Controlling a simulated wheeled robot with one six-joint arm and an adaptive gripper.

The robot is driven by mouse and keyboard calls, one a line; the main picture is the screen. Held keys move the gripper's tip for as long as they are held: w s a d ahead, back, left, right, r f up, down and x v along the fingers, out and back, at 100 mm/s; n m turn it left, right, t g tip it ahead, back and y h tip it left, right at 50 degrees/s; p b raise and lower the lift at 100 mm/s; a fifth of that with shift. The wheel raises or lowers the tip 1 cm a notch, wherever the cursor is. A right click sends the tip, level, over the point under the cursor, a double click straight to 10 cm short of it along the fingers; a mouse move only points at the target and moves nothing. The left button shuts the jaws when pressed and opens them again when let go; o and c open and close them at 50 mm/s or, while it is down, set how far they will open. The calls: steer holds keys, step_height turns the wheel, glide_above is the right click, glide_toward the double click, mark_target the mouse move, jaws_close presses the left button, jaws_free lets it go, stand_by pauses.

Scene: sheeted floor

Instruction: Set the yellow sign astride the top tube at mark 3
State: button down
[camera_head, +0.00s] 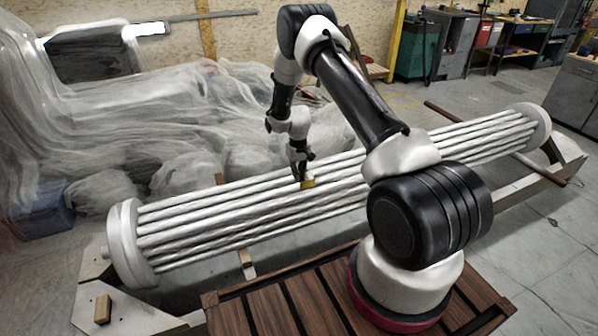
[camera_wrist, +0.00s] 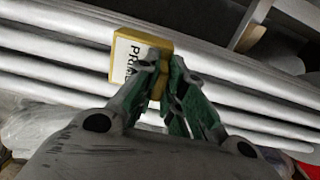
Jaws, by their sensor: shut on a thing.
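The yellow sign (camera_wrist: 122,62) with a white face and dark letters shows in the wrist view, between my gripper's fingers. My gripper (camera_wrist: 166,88) is shut on it. In the head view my gripper (camera_head: 300,172) points down at the tube bundle, with the sign (camera_head: 307,184) at its tips, at or just above the top tube (camera_head: 235,186). I cannot tell whether the sign touches the tube or sits astride it. The fingers hide part of the sign's face. No mark numbers can be read on the tubes.
The tube bundle runs between round end plates (camera_head: 124,245) on a pale stand. A small wooden block (camera_head: 103,309) lies at the front left. A slatted wooden deck (camera_head: 290,300) is in front. Plastic-sheeted heaps (camera_head: 190,110) stand behind the tubes. Open floor lies at right.

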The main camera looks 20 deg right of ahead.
mark_target(299, 194)
steer(key=shift+f, duration=3.75)
steer(key=c, duration=1.5)
jaws_free()
steer(key=shift+o, duration=0.2)
